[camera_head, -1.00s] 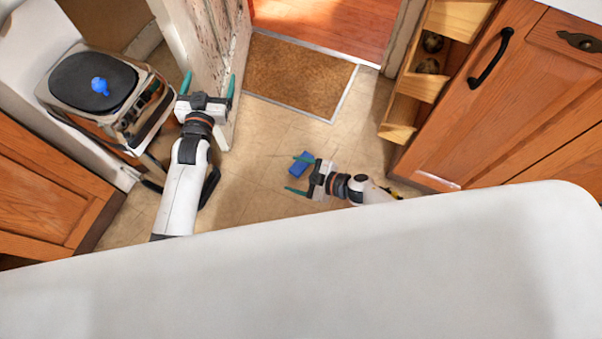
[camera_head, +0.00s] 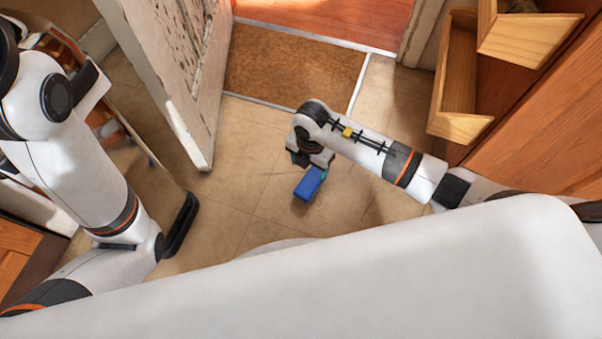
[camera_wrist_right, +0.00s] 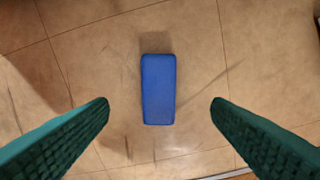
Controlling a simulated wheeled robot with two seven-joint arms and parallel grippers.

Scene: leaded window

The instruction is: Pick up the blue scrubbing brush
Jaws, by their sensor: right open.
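The blue scrubbing brush (camera_head: 309,184) lies on the tiled floor in the head view, partly below my right gripper (camera_head: 312,166). In the right wrist view the brush (camera_wrist_right: 158,89) is a blue rounded block, upright in the picture and centred between the two green fingers. My right gripper (camera_wrist_right: 160,104) is open and empty there, with clear floor on both sides of the brush. The fingers do not touch it. In the head view my right fingers are mostly hidden by the wrist. My left arm is at the left edge, and its gripper is not in view.
A worn white door (camera_head: 180,75) stands open left of the brush. A brown doormat (camera_head: 292,66) lies beyond. Wooden shelf bins (camera_head: 463,90) and cabinets are on the right. A white surface (camera_head: 380,265) fills the foreground. The floor around the brush is clear.

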